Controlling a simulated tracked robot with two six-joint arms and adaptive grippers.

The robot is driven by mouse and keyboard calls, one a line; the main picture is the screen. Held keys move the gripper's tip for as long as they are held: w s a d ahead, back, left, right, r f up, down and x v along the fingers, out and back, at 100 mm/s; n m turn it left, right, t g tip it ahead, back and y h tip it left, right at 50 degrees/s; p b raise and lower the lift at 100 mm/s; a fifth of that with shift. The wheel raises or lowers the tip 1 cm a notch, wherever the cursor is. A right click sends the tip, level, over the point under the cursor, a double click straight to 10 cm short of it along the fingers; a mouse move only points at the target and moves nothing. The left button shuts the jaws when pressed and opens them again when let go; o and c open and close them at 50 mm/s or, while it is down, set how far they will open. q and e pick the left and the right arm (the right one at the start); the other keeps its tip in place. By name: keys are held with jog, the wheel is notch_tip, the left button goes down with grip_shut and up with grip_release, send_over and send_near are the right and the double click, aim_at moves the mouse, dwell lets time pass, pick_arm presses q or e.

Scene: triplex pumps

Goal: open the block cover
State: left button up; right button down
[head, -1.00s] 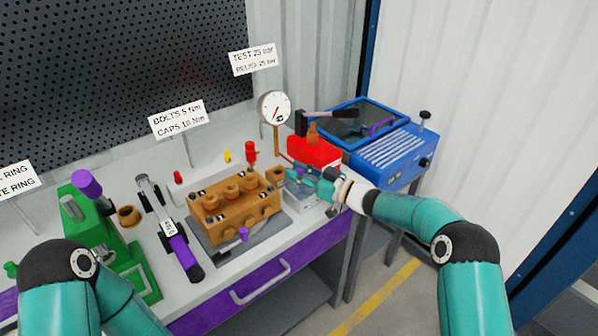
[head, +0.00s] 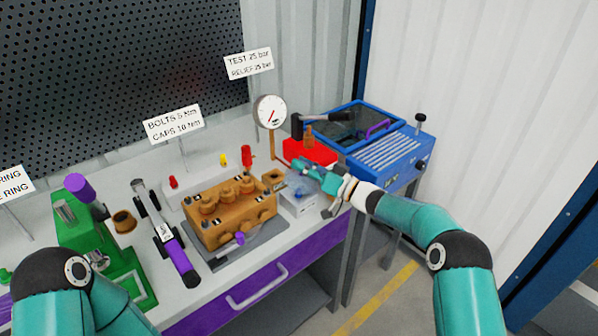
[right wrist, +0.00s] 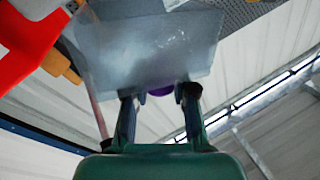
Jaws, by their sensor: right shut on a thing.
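A small pale box (head: 299,205), the block, stands at the right end of the bench, with something blue showing at its top. My right gripper (head: 308,170) is above and behind this box. In the right wrist view its two fingers (right wrist: 160,97) are shut on a purple knob (right wrist: 160,91) at the edge of a translucent grey plate (right wrist: 150,45), which looks like the block cover. The plate is tilted up in front of the fingers. Whether it is still joined to the box cannot be told. My left arm shows at the lower left, but its gripper is out of frame.
An orange pump block (head: 233,210) stands left of the box. A pressure gauge (head: 270,112) stands at the back. Floor in front of the bench is clear.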

jog(key=shift+w+d+r+m+t+b, duration=0.1)
jog(key=shift+w+d+m+t+b, duration=0.15)
jog(key=shift+d+m, duration=0.3)
jog(key=shift+w+d+r+m+t+b, duration=0.1)
jog(key=shift+w+d+m+t, duration=0.25)
jog(key=shift+m, duration=0.4)
